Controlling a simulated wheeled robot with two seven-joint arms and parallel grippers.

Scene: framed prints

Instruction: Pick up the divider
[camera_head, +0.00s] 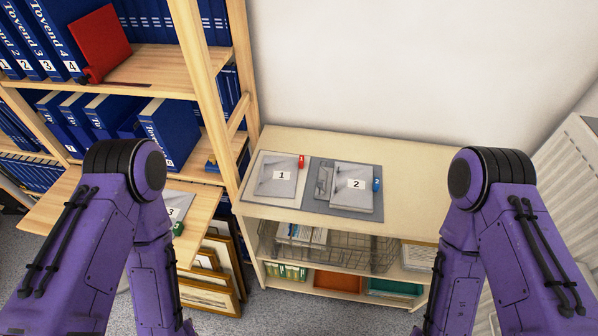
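A red panel (100,42) leans beside the blue binders (37,40) on the upper shelf at the left; it may be the divider, but I cannot tell for sure. A small dark red piece (88,76) is at its lower left corner. Both my purple arms show, the left one at the left and the right one at the right. Their forearms run down out of the picture, so neither gripper shows. Nothing of mine touches the red panel.
A low cabinet (430,190) holds grey items numbered 1 (278,176) and 2 (353,186); its right part is clear. A wooden ledge (62,215) carries item 3 (180,207). Frames (212,290) lean below. A radiator (565,190) stands at the right.

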